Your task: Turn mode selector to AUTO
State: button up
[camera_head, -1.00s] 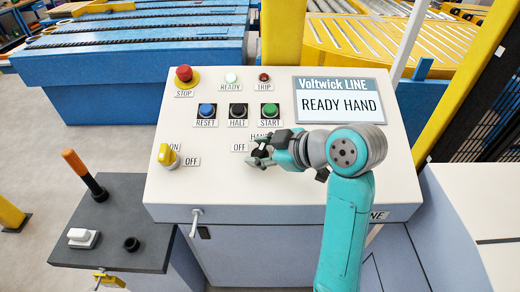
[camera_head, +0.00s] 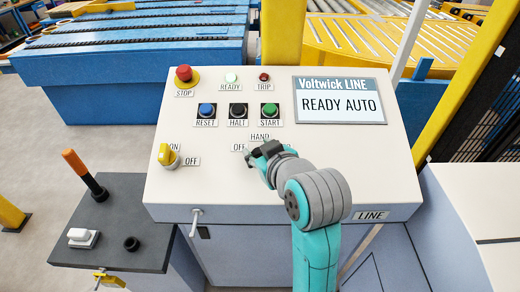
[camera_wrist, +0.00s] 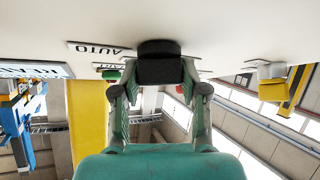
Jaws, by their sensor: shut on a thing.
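The mode selector (camera_wrist: 160,48) is a black knob on the sloped panel, between my fingertips in the wrist view. In the head view my gripper and arm cover it. My gripper (camera_head: 260,155) is shut on the knob, below the HAND label (camera_head: 260,137) and beside the OFF label (camera_head: 238,148). The AUTO label (camera_wrist: 95,48) shows upside down in the wrist view; in the head view my arm mostly hides it. The display (camera_head: 339,102) reads READY AUTO. The knob's pointer direction cannot be made out.
Above the selector are the blue RESET (camera_head: 207,111), black HALT (camera_head: 238,111) and green START (camera_head: 269,111) buttons. The red STOP button (camera_head: 184,74) is at the upper left. A yellow ON/OFF switch (camera_head: 167,155) sits at the left.

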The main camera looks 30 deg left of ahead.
dwell(0.4)
jog(key=o, duration=1.1)
jog(key=shift+o, duration=0.2)
jog(key=shift+s+d, duration=0.1)
jog(key=v, duration=1.1)
jog(key=shift+s+d+r, duration=0.25)
